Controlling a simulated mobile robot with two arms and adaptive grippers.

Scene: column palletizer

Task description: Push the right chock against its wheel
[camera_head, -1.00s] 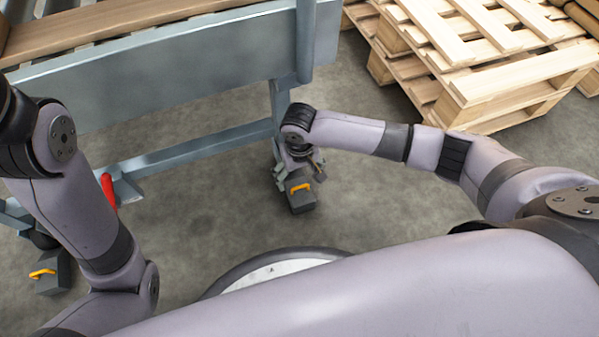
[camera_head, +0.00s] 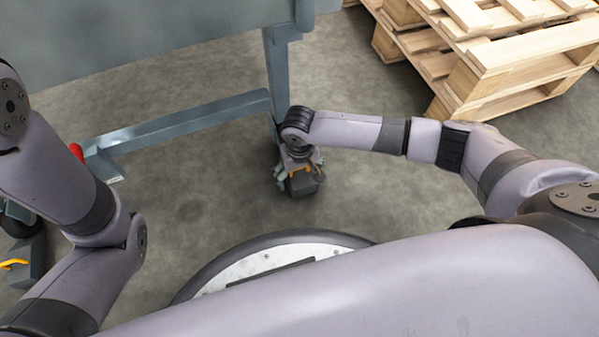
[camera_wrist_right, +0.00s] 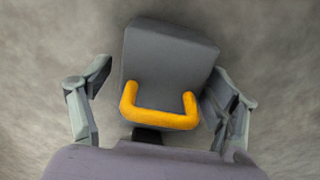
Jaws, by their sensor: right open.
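The right chock (camera_head: 306,187) is a dark grey block with an orange handle, on the floor by the frame's right leg. It also fills the middle of the right wrist view (camera_wrist_right: 168,65), its orange handle (camera_wrist_right: 160,119) toward the gripper. My right gripper (camera_head: 297,178) is over the chock; in the wrist view its open fingers (camera_wrist_right: 160,95) stand on either side of the block, the right finger very close to it. I cannot tell whether it touches. The wheel at the right leg is hidden behind my gripper and wrist. My left gripper is out of view.
The blue-grey frame (camera_head: 180,124) with its low crossbar stands ahead. Another chock (camera_head: 32,262) with an orange handle lies at the left edge, near a dark wheel. Wooden pallets (camera_head: 480,75) are stacked at the back right. The floor between the chocks is clear.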

